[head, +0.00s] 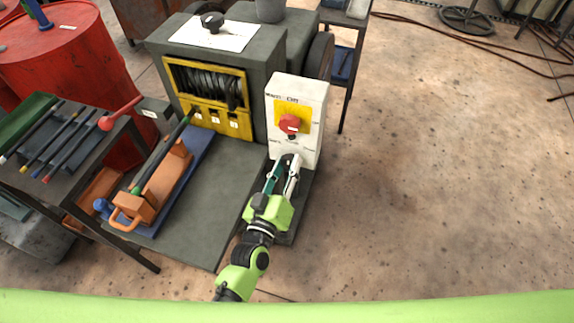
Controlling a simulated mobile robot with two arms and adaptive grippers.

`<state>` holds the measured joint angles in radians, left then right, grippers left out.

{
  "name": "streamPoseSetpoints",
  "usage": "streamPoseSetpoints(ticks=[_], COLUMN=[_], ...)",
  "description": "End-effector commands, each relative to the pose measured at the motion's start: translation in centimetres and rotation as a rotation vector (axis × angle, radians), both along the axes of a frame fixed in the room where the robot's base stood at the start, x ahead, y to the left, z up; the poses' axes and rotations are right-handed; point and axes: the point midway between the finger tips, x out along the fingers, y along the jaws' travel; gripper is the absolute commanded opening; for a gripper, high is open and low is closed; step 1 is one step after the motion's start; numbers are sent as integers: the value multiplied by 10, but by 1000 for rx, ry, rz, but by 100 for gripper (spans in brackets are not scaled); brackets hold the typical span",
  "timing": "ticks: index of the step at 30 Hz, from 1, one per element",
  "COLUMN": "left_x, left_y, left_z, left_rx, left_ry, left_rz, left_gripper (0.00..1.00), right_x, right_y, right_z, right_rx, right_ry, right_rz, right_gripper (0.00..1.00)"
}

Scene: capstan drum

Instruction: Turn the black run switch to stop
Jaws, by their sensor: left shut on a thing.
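A white control box (310,95) stands at the right end of the grey machine. Its front carries a red knob (289,123) on a yellow plate, with small lettering around it. A small dark part shows just under the red knob. My left gripper (286,161) reaches up from below to the lower front of the box. Its fingers are shut on the black run switch (287,160), which is mostly hidden between the fingertips, so its pointing direction cannot be read. My right gripper is not in view.
The grey machine (215,50) has a yellow-framed opening with dark coils. An orange tool (160,182) lies on a blue base on the grey bench top. A rod table (60,150) and red drum (50,50) stand left.

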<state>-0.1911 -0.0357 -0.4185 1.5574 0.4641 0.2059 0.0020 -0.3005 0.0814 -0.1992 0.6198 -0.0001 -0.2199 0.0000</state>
Motion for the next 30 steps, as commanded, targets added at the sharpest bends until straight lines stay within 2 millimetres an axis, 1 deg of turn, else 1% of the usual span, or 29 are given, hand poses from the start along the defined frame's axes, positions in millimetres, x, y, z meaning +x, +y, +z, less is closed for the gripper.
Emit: streamPoseSetpoints(ticks=[9, 23, 24, 25, 26, 30], left_x=[0, 0, 0, 0, 0, 0], left_y=[0, 0, 0, 0, 0, 0], left_z=[0, 0, 0, 0, 0, 0], left_rx=[-91, -101, -101, -101, -101, -101], left_ry=[30, 34, 34, 34, 34, 34], left_rz=[-1, -1, -1, -1, -1, -1], left_gripper=[8, 8, 37, 45, 47, 47], right_x=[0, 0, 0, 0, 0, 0], right_y=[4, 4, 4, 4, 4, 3], right_z=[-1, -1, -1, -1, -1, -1], right_rx=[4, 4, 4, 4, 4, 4], right_ry=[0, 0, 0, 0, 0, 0], right_rz=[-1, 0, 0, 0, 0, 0], right_gripper=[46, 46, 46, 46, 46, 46])
